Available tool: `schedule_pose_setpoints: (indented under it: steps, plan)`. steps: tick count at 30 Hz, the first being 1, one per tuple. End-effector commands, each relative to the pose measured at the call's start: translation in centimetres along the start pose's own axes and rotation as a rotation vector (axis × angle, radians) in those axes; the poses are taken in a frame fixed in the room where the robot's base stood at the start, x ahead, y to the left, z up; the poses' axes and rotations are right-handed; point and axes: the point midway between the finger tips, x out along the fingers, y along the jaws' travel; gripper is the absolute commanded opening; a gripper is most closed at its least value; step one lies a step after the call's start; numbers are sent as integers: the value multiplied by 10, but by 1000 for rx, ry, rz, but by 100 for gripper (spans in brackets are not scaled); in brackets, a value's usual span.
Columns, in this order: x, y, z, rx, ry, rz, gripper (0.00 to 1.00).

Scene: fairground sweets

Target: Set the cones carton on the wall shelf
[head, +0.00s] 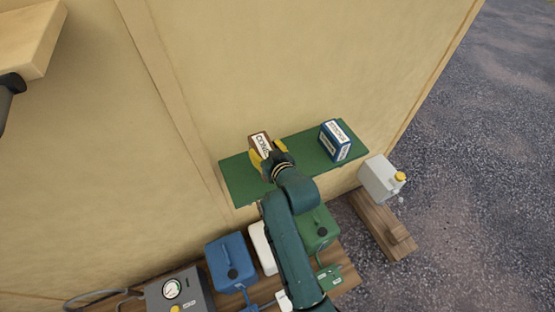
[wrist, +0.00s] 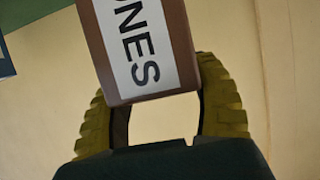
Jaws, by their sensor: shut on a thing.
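The cones carton (head: 261,143) is a small brown box with a white label. My gripper (head: 267,158), with yellow fingers, is shut on it. In the wrist view the carton (wrist: 120,15) sits between the yellow fingers, tilted in the picture, with "ONES" readable on its label. The green wall shelf (head: 298,151) runs along the tan wall, and the carton shows over its left part in the head view. I cannot tell whether the carton touches the shelf. A green strip of the shelf (wrist: 32,10) shows at the wrist view's top left.
A blue and white carton (head: 336,141) stands on the shelf's right part. Below are a blue canister (head: 231,262), a green canister (head: 318,228) and a grey gauge box (head: 177,291). The shelf between the cartons is clear.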

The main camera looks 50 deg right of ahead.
Motion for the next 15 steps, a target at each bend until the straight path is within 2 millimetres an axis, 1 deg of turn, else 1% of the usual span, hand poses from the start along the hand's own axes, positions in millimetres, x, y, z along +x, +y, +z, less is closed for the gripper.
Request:
schedule_pose_setpoints:
  steps: [5, 9, 12, 15]
  plan:
    - [10, 0, 22, 0, 7, -1, 22]
    - [20, 0, 44, -1, 7, -1, 22]
    - [22, 0, 50, -2, 10, 0, 22]
    - [22, -1, 50, -2, 10, -1, 22]
